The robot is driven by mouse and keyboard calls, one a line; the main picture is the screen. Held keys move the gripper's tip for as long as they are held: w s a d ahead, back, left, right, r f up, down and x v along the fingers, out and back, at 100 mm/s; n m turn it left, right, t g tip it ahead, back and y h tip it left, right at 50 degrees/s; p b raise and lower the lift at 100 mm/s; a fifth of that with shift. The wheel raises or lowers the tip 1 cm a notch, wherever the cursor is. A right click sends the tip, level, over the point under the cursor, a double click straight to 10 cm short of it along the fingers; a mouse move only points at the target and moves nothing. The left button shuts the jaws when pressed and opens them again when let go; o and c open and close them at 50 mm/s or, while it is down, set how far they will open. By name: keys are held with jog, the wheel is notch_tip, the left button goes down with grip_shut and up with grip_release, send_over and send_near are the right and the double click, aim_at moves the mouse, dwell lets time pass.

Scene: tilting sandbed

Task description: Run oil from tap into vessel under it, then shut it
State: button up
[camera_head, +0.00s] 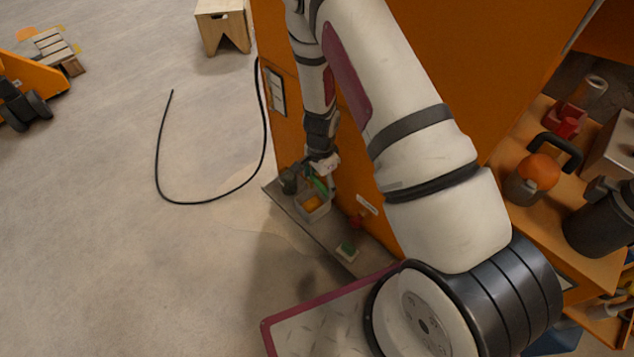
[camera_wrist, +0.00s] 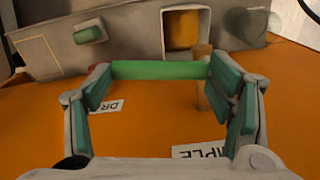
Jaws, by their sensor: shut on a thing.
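My gripper (camera_wrist: 162,72) is shut on a green bar-shaped tap handle (camera_wrist: 150,70), one finger at each end. The handle lies across the gap between the teal pads. In the head view my gripper (camera_head: 322,168) is low beside the orange cabinet, above a pale open-topped vessel (camera_head: 322,213) with something orange inside. In the wrist view the vessel (camera_wrist: 205,27) is at the top, with orange-yellow showing in it. A brown spout-like piece (camera_wrist: 201,62) stands behind the handle's right end, pointing towards the vessel. I cannot tell whether oil is running.
The vessel stands on a narrow grey ledge (camera_head: 348,252) along the orange cabinet (camera_head: 285,125). A black hose (camera_head: 200,203) lies on the open floor. A crowded shelf (camera_head: 520,135) is at right.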

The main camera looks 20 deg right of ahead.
jog(key=shift+d+f+n, duration=0.2)
jog(key=shift+d+n, duration=0.25)
jog(key=shift+n, duration=0.55)
jog(key=shift+w, duration=0.1)
jog(key=o, duration=1.7)
jog(key=shift+f, duration=0.1)
jog(key=shift+r, duration=0.25)
notch_tip(320, 180, up, 12)
jog(key=shift+f, duration=0.1)
